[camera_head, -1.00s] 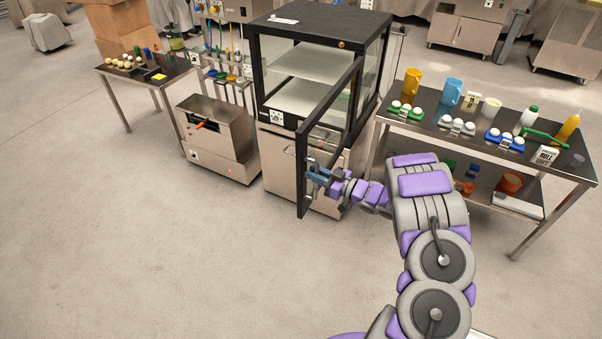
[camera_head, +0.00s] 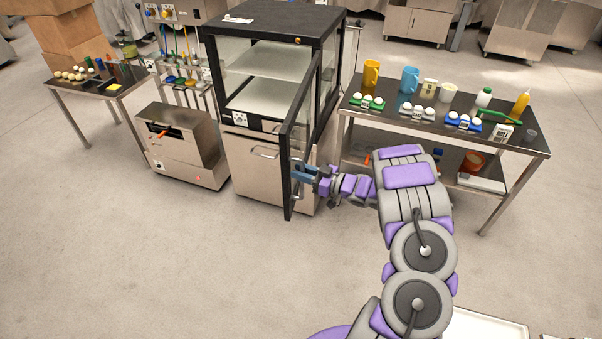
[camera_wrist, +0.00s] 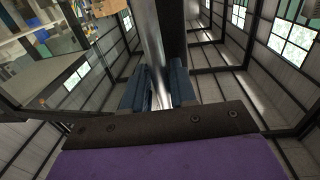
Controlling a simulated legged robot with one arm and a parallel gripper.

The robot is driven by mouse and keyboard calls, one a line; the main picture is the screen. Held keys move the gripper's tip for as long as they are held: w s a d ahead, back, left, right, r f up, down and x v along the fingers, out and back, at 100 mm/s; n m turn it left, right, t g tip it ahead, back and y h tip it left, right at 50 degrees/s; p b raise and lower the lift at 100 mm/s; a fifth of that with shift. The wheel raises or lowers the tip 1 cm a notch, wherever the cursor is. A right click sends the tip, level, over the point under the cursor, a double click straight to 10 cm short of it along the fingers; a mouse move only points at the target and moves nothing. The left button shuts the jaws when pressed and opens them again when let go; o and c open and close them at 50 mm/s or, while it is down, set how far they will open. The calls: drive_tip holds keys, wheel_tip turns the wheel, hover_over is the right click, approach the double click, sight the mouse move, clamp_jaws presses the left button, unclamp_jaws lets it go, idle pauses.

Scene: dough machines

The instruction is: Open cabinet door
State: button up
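The tall cabinet (camera_head: 268,178) has a black frame, glass sides and a steel lower part. Its black-framed glass door (camera_head: 289,198) is hinged on the right and stands swung out from the front, seen nearly edge-on. The shelves inside show past it. My gripper (camera_head: 305,172) is at the lower part of the door. In the wrist view, its two blue fingers (camera_wrist: 157,90) lie on either side of a shiny metal handle bar (camera_wrist: 150,35) and appear closed on it. The handle is largely hidden by the gripper in the head view.
A steel table (camera_head: 420,130) with egg trays, jugs and bottles stands right of the cabinet, close behind my arm. A low steel machine (camera_head: 185,150) stands to its left, with a small table (camera_head: 70,83) beyond. The floor in front is clear.

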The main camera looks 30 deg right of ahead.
drive_tip(key=shift+o, duration=1.1)
drive_tip(key=shift+s, duration=0.1)
drive_tip(key=v, duration=1.7)
drive_tip(key=shift+p, duration=0.45)
drive_tip(key=shift+d, duration=0.1)
